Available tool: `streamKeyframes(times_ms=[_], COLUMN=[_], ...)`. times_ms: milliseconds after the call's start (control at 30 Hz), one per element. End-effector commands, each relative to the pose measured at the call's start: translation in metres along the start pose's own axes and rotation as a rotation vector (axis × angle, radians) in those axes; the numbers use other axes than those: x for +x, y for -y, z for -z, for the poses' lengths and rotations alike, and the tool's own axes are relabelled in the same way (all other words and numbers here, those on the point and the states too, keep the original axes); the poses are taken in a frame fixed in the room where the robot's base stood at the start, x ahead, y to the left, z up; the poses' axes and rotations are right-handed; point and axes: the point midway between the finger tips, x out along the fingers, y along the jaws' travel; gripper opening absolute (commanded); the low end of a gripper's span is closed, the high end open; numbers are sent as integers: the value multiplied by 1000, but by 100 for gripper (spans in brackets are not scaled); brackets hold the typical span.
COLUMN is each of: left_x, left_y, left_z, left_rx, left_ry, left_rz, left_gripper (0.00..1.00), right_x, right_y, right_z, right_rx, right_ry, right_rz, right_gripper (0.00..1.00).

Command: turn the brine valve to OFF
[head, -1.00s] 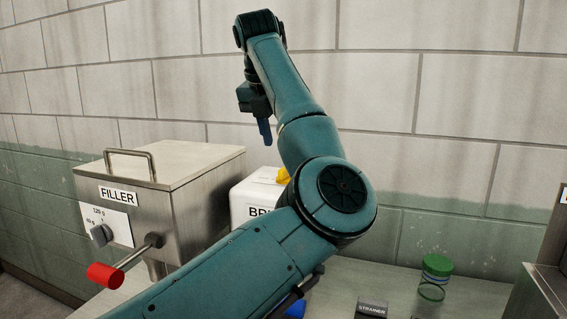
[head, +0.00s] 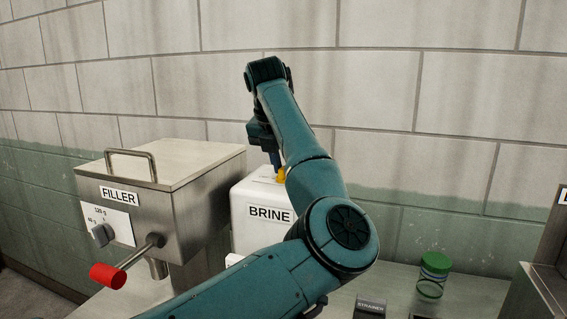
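The white brine box (head: 262,228), labelled BRINE, stands on the counter right of the filler. Its yellow valve handle (head: 282,175) shows in part on top, behind my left arm. The valve's setting cannot be read. My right gripper is not in view.
The steel filler (head: 205,195) with a red-ended lever (head: 108,276) stands at left. A green-lidded jar (head: 434,265) and a dark block labelled STRAINER (head: 371,305) are at right. A steel machine edge (head: 545,290) is at far right. The counter between is partly clear.

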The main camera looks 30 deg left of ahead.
Motion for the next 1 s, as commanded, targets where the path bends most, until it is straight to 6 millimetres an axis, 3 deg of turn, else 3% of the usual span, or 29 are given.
streamKeyframes(times_ms=[200,633,1000], left_x=[0,0,-1], left_y=[0,1,3], left_z=[0,0,-1], left_rx=[0,-31,-256], left_ry=[0,1,2], left_rz=[0,-13,-106], left_gripper=[0,0,0], right_x=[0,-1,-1], right_y=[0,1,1], right_z=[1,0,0], right_rx=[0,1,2], right_ry=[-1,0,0], right_rz=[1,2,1], right_gripper=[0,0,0])
